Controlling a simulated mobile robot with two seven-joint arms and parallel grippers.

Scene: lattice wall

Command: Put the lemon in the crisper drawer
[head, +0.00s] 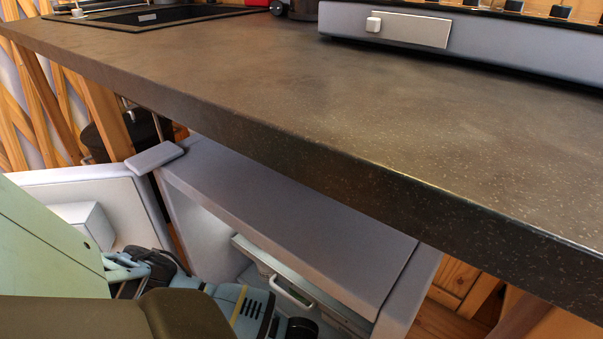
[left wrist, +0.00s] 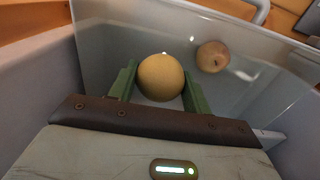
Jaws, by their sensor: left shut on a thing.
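The lemon (left wrist: 161,78), round and dull yellow, sits between the two green fingers of my left gripper (left wrist: 158,88) in the left wrist view. The fingers are shut on its sides. The crisper drawer (left wrist: 100,38), with pale, see-through walls, lies beneath and around the lemon in that view. Whether the lemon touches its floor is hard to tell. In the head view the drawer's front edge and handle (head: 292,293) show inside the open fridge. My left arm reaches in there; its gripper and the lemon are hidden. My right gripper is in neither view.
A brownish round fruit or vegetable (left wrist: 213,56) lies just beyond the lemon, to its right. The fridge (head: 270,215) stands under a dark countertop (head: 300,90) that overhangs it. Its open door (head: 105,195) is at the left.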

